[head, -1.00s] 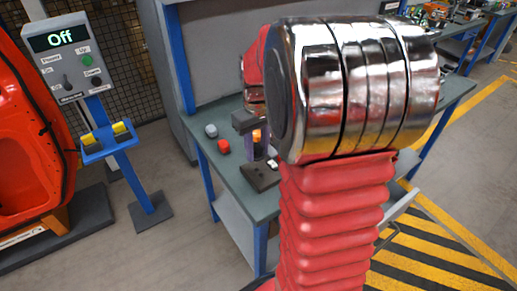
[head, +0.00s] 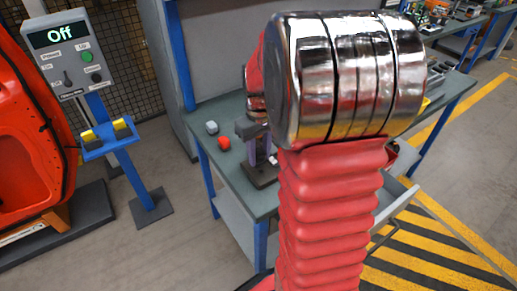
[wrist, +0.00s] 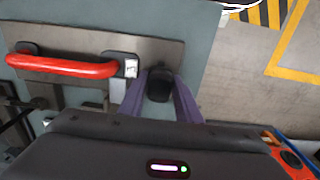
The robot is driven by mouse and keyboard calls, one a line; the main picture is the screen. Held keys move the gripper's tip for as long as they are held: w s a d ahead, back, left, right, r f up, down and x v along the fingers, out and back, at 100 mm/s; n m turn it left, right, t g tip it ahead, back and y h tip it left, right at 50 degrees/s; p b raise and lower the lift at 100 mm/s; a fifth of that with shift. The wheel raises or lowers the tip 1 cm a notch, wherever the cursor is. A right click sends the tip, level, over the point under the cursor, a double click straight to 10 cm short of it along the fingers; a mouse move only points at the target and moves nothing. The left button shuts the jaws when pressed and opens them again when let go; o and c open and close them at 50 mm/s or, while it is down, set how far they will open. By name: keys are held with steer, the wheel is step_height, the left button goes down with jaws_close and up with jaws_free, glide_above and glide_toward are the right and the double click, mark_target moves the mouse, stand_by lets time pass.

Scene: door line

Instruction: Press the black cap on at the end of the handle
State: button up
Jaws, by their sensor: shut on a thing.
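In the wrist view the red handle (wrist: 62,65) lies across a grey plate (wrist: 85,40), with a black mount at each end. The right mount (wrist: 120,62) shows a small pale face on its side. My gripper (wrist: 160,92) has purple fingers shut on the black cap (wrist: 160,84). The cap is just right of the right mount and slightly lower in the picture. I cannot tell whether they touch.
A control panel (head: 68,55) reading "Off" stands at the left, beside a red-orange car door (head: 30,140).

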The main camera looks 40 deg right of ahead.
mark_target(260, 161)
steer(key=shift+f, duration=1.2)
steer(key=shift+s+f, duration=0.1)
steer(key=shift+f, duration=0.4)
stand_by(1.3)
steer(key=o, duration=1.1)
steer(key=shift+r, duration=0.1)
step_height(260, 161, up, 14)
steer(key=shift+a+f, duration=0.1)
steer(key=shift+f, duration=0.15)
